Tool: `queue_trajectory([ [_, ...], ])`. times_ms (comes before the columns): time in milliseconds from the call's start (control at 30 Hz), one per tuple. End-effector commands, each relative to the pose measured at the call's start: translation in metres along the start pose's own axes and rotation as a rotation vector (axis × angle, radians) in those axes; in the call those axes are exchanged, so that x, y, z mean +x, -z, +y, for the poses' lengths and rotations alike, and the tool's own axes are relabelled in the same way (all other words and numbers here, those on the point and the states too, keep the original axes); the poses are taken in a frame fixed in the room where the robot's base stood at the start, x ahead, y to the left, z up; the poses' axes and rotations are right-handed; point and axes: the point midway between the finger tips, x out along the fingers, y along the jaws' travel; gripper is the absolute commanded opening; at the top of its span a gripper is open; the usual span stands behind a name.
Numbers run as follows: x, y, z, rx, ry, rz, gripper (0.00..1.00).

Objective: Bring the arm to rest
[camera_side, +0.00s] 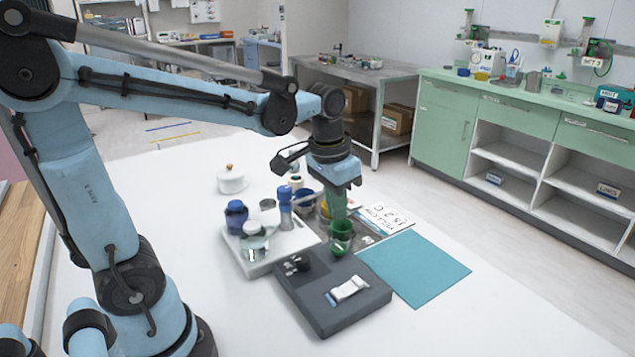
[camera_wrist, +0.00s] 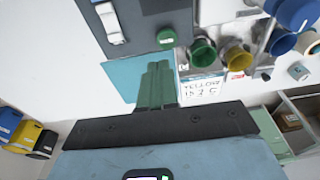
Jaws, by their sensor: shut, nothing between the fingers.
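My gripper (camera_side: 339,213) hangs over the white table with its green fingers pointing down and pressed together, nothing between them. In the side view the fingers appear just above and behind a green cup (camera_side: 342,240); whether they touch it is hard to tell there. In the wrist view my gripper (camera_wrist: 158,66) shows over the teal mat (camera_wrist: 120,80), apart from the green cup (camera_wrist: 203,54) on its right. My arm reaches across from the left, bent at the elbow.
A white tray (camera_side: 262,268) holds jars and a blue bottle (camera_side: 286,205). The teal mat (camera_side: 420,268) is empty. A lettered card (camera_side: 385,219) lies behind it. A white pot (camera_side: 231,181) stands farther back.

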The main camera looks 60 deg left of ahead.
Motion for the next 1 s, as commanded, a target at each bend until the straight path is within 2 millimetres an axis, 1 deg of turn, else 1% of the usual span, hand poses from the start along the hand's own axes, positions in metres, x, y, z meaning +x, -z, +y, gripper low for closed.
queue_trajectory([
  [33, -0.003, -0.008, 0.005, 0.002, 0.002, 0.045, 0.0],
  [200, -0.007, -0.027, 0.017, 0.001, 0.004, 0.2, 0.0],
  [433, -0.005, -0.047, 0.029, -0.002, -0.007, 0.381, 0.0],
  [633, -0.003, -0.053, 0.034, -0.004, -0.014, 0.456, 0.0],
  [1000, -0.003, -0.053, 0.034, -0.005, -0.015, 0.464, 0.0],
])
